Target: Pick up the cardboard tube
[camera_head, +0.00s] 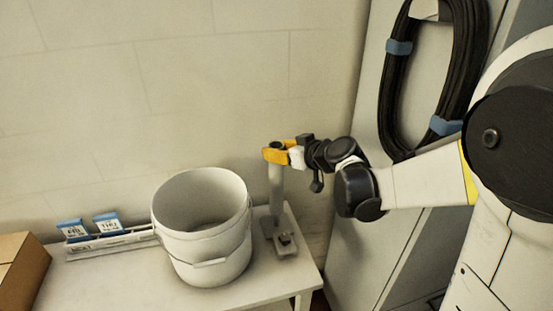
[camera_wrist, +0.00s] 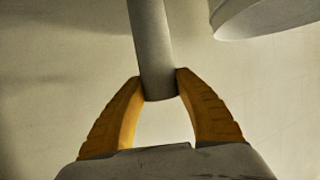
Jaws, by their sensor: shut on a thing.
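The cardboard tube (camera_head: 276,187) is a slim grey cylinder, upright in the head view to the right of the bucket. My gripper (camera_head: 274,154) has its yellow fingers shut around the tube's upper end. In the wrist view my gripper (camera_wrist: 160,82) has a fingertip on each side of the tube (camera_wrist: 153,45). The near end of the tube sits between the fingertips, and the rest runs out of the top of the picture. I cannot tell whether the tube's lower end touches the small base plate (camera_head: 293,251) below it.
A white bucket (camera_head: 207,262) stands on the white table (camera_head: 254,292), close left of the tube; its rim also shows in the wrist view (camera_wrist: 262,26). Further left are a rack (camera_head: 105,243) with two blue-white cards and a cardboard box (camera_head: 22,268). A wall lies behind.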

